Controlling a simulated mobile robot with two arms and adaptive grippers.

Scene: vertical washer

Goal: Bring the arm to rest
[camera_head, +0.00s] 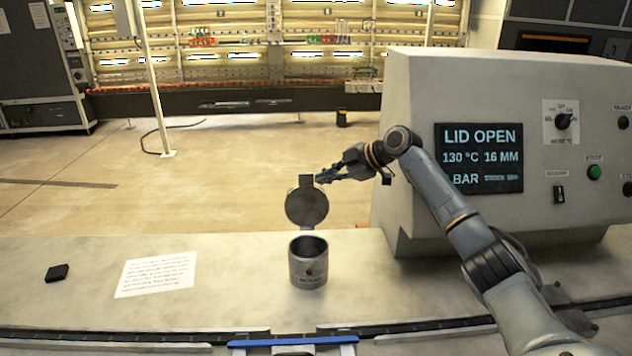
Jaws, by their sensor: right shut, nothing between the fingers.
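My right arm comes in from the lower right and bends at its elbow in front of the machine. Its gripper (322,178) is shut and empty, just right of and level with the top of the raised lid (307,207). I cannot tell whether it touches the lid's tab. The metal canister (308,267) stands upright on the bench below the lid, its mouth open. My left gripper is not in view.
A large machine (420,100) stands at the right, its display (479,158) reading "LID OPEN". A written paper sheet (157,274) and a small black block (57,272) lie on the bench (230,300) at the left. The bench between sheet and canister is clear.

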